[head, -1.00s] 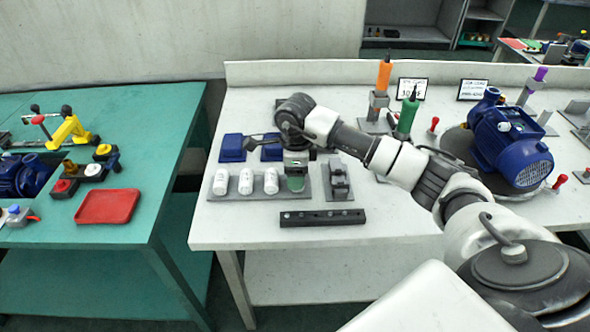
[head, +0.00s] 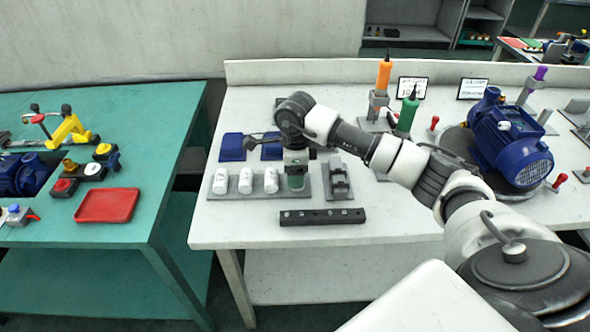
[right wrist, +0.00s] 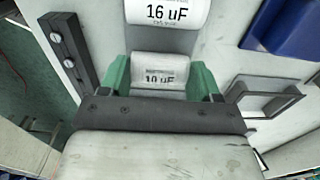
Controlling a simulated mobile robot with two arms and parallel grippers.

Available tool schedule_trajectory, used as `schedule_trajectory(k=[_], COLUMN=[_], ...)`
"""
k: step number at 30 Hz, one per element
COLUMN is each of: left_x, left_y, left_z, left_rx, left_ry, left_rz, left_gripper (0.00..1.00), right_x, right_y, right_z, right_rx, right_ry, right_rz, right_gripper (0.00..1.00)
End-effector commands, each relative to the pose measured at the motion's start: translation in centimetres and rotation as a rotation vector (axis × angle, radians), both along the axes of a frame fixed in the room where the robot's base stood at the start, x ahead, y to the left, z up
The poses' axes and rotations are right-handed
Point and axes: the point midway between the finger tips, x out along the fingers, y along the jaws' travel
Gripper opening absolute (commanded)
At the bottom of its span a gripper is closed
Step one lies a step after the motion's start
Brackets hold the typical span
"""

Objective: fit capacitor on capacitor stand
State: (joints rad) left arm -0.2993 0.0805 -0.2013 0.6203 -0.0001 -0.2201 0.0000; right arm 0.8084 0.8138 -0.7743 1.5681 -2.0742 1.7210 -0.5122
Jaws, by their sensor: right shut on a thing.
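My right gripper (head: 296,183) points down at the right end of a row of white capacitors. In the right wrist view its green fingers (right wrist: 160,80) are shut on a white capacitor (right wrist: 153,72) labelled 10 uF. That capacitor is low at the row and mostly hidden by the gripper in the head view. The other white capacitors (head: 245,181) stand upright on a grey base (head: 232,197); the nearest, labelled 16 uF (right wrist: 167,12), shows in the wrist view. A grey bracketed stand (head: 338,182), perhaps the capacitor stand, is just right of the gripper. My left gripper is out of view.
A dark rail (head: 322,217) lies in front of the row. Blue bins (head: 232,147) are behind it.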

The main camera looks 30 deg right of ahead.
Motion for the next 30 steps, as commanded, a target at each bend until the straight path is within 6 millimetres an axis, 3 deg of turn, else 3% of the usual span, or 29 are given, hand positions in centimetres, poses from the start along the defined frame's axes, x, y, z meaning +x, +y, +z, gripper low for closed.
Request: schedule_trajectory(k=[5, 6, 12, 22, 30], left_x=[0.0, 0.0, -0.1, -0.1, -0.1], left_y=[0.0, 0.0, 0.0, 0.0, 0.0], left_z=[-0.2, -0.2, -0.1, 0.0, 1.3], left_rx=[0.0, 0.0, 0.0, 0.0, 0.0], left_ry=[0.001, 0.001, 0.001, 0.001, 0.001], left_rz=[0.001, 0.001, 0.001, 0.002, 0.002], left_gripper=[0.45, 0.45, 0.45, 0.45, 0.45], right_x=[0.0, 0.0, 0.0, 0.0, 0.0], right_y=[0.0, 0.0, 0.0, 0.0, 0.0], right_z=[-0.2, -0.2, -0.1, 0.1, 1.9], right_rx=[0.0, 0.0, 0.0, 0.0, 0.001], right_ry=[0.0, 0.0, 0.0, 0.0, -0.001], right_rz=[0.0, 0.0, 0.0, 0.0, 0.0], right_gripper=[0.39, 0.64, 0.93, 0.93, 0.93])
